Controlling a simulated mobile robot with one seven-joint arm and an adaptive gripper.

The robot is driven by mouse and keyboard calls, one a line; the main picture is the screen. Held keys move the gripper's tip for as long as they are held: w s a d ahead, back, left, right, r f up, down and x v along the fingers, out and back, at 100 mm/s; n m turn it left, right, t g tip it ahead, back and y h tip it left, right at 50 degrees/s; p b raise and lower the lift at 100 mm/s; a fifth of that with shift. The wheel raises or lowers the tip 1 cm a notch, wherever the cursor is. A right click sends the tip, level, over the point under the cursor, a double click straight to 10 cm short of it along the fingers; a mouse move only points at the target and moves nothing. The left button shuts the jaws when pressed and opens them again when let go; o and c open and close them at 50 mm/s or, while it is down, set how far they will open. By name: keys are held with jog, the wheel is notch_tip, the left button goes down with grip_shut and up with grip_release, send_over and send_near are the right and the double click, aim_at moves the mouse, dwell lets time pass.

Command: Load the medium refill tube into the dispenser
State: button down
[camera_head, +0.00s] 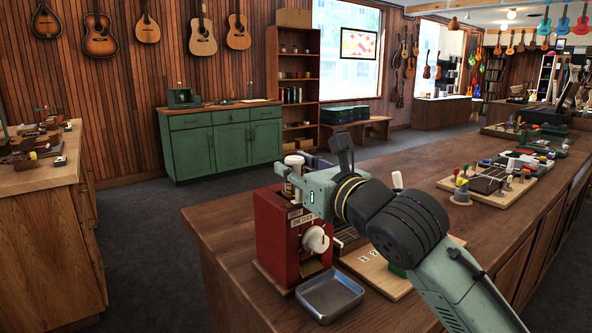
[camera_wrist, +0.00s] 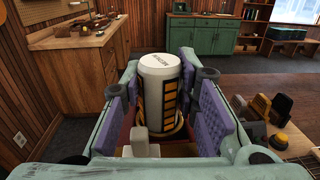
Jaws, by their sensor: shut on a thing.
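A yellowish ring shows around the tube's lower end in the wrist view. I cannot tell how deep the tube sits.
An empty metal tray (camera_head: 330,296) lies before the dispenser on the wooden counter (camera_head: 225,222). A light board (camera_head: 372,268) with labels is right of it, partly behind my arm. Another board (camera_head: 487,188) with small items lies farther right. Counter between the boards is mostly clear.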

jog(key=shift+f+b, duration=0.6)
dwell(0.4)
jog(key=c, duration=1.5)
grip_release()
jog(key=shift+r, duration=0.1)
jog(key=shift+c, duration=0.2)
jog(key=b+v, duration=0.2)
jog(key=v, duration=0.9)
